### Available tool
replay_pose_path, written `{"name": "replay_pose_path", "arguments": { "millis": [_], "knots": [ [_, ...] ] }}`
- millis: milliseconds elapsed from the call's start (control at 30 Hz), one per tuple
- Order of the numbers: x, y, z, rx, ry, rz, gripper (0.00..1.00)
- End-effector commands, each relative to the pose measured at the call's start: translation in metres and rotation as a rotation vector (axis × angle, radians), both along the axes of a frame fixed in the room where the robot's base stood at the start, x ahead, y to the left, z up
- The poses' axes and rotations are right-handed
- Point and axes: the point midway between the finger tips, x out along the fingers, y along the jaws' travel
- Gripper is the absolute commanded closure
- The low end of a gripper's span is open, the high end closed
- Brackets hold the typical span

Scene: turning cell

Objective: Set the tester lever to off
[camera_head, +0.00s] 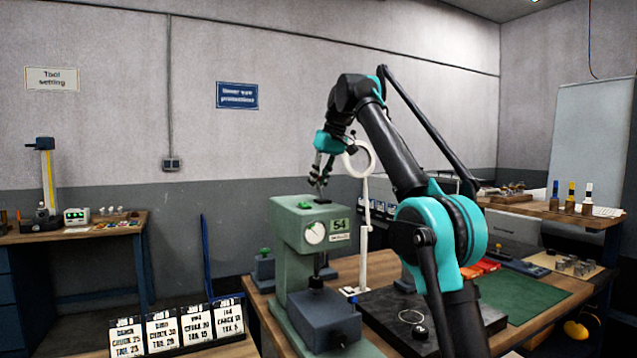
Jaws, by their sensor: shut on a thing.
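The green tester (304,230) stands on the near bench, with a round dial on its front and a label reading 54. My gripper (320,183) is above the tester's top, pointing down. It is shut on what looks like the tester lever (322,200), a small dark part on the top. The fingers hide much of it, and its setting cannot be read from here. A small green knob (304,205) sits on the top just left of the fingers.
A white ring lamp (358,158) on a post stands close to the right of my gripper. A dark plate (385,312) and a green mat (525,302) lie on the bench to the right. Job cards (163,330) stand at front left.

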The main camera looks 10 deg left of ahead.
Motion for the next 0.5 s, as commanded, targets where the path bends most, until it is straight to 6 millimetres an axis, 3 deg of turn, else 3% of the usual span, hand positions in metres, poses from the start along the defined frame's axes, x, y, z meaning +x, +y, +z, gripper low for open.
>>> {"name": "replay_pose_path", "arguments": {
  "millis": [400, 433, 500],
  "knots": [
    [-0.0003, 0.0002, -0.0008, -0.005, 0.005, 0.001, 1.00],
    [-0.0003, 0.0001, -0.0008, -0.005, 0.005, 0.001, 0.85],
    [-0.0004, 0.0002, -0.0008, -0.004, 0.004, 0.001, 0.77]
  ]
}}
